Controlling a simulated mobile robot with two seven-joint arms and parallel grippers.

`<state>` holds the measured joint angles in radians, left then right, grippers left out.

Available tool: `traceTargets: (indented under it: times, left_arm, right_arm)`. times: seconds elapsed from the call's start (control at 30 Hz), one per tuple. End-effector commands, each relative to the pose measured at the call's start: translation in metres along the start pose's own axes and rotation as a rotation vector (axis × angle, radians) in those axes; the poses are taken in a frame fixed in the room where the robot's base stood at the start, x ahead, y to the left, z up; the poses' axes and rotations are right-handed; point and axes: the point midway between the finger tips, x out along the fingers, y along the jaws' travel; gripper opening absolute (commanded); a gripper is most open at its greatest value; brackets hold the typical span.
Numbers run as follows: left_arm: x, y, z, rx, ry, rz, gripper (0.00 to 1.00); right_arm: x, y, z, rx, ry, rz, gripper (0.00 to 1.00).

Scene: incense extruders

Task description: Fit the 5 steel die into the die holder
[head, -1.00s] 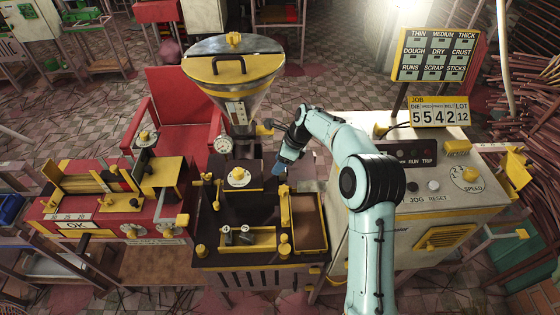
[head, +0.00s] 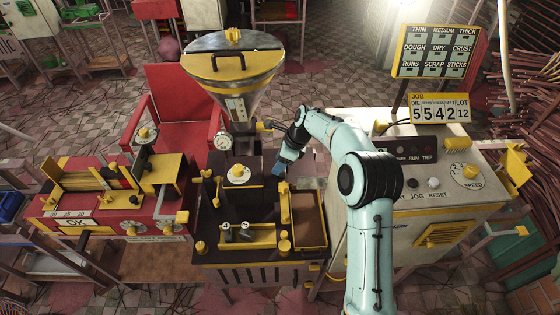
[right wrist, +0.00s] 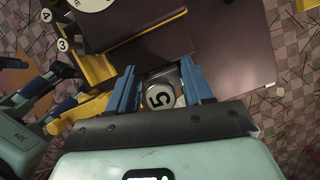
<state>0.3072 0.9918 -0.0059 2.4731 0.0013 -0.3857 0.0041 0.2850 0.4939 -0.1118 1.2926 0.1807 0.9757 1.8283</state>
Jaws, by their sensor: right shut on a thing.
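My right gripper (head: 278,168) is over the dark machine top, right of the block with the cream disc and yellow knob (head: 238,175). In the right wrist view my right gripper (right wrist: 161,88) is shut on a steel die (right wrist: 160,95) with a round white label reading 5. The die sits between the two blue fingers, above the dark top. I cannot tell which part is the die holder. My left gripper (right wrist: 58,105) seems to show partly at the left of the right wrist view; its jaw state is unclear. It is outside the head view.
A yellow rack (head: 250,245) holds small dies at the machine's front; labels 4 and 3 show in the right wrist view. A shallow brown tray (head: 310,205) is beside it. The steel hopper (head: 235,80) rises behind, and the control cabinet (head: 400,220) stands right.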

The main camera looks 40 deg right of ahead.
Motion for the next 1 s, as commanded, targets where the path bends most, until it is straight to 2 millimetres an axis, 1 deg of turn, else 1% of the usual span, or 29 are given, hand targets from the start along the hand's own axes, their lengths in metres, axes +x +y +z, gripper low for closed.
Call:
traceTargets:
  times: [0.6,1.0]
  left_arm:
    - [0.000,0.000,0.000,0.000,0.000,0.000,0.48]
    - [0.000,0.000,0.000,0.000,0.000,0.000,0.48]
  right_arm:
    - [0.010,0.000,-0.003,-0.004,-0.002,0.001,0.02]
    - [0.011,0.000,-0.003,-0.004,-0.002,0.000,0.02]
